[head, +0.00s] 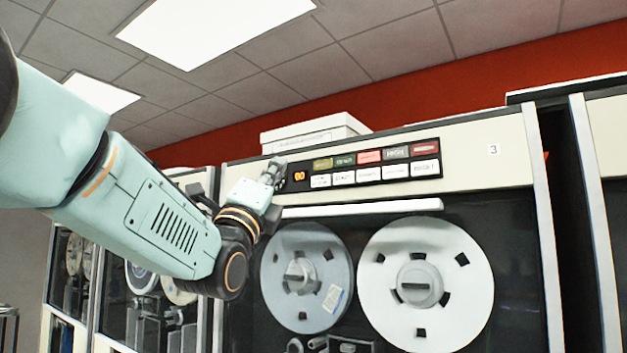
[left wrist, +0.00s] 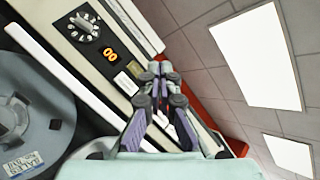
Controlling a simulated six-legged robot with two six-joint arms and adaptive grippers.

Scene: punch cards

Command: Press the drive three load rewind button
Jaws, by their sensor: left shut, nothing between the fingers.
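The drive marked 3 (head: 494,150) has a black button panel (head: 441,170) on its upper front. The labels are too small to read, so I cannot tell which is load rewind. My left gripper (head: 275,172) is shut and empty near the panel's left end, by the orange display (head: 299,175). In the left wrist view its fingertips (left wrist: 160,68) hide part of the panel.
Two tape reels (head: 305,240) (head: 460,265) sit below the panel. A white horizontal bar (head: 360,208) lies between the panel and the reels. A white box (head: 312,133) rests on top of the cabinet. In the left wrist view a round dial (left wrist: 84,27) shows beyond the display.

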